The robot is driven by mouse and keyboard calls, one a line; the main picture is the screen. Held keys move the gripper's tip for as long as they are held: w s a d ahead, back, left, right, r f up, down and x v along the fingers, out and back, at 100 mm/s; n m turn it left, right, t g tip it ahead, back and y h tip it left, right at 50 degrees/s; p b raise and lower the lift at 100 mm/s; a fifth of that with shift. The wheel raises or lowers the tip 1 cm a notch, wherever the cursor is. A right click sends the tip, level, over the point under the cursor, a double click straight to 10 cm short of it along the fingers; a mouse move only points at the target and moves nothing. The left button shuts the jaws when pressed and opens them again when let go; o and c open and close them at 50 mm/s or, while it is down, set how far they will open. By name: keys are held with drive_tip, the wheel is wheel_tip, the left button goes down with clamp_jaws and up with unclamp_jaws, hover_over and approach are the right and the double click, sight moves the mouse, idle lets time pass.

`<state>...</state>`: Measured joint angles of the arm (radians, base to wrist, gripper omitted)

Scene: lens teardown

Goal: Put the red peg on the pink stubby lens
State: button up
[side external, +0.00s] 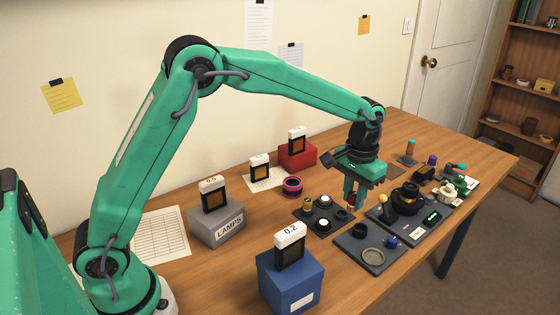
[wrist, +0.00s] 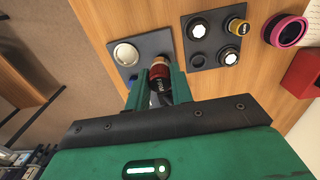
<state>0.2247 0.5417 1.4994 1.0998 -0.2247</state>
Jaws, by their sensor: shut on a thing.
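My gripper (side external: 354,200) points down over the table and is shut on the red peg (wrist: 160,76). In the side view only a small red patch shows between the fingers. The pink stubby lens (side external: 292,187), a short pink ring with a dark centre, stands on the wood left of my gripper. It also shows in the wrist view (wrist: 286,31) at the upper right, well apart from the peg.
A dark tray (side external: 304,219) with several round parts lies between the lens and my gripper. A dark plate (side external: 347,244) with a metal disc is nearer the camera. Blue (side external: 275,275), grey (side external: 205,228) and red (side external: 310,159) boxes with labelled blocks stand around. Equipment crowds the right.

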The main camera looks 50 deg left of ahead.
drive_tip(key=a+r, duration=0.4)
drive_tip(key=a, duration=1)
hover_over(293, 181)
wheel_tip(293, 181, down, 7)
drive_tip(key=shift+s+f, duration=0.1)
drive_tip(key=shift+f, duration=1.95)
drive_tip(key=shift+f, duration=0.1)
drive_tip(key=o, duration=0.9)
drive_tip(key=shift+o, duration=0.2)
wheel_tip(293, 181, up, 12)
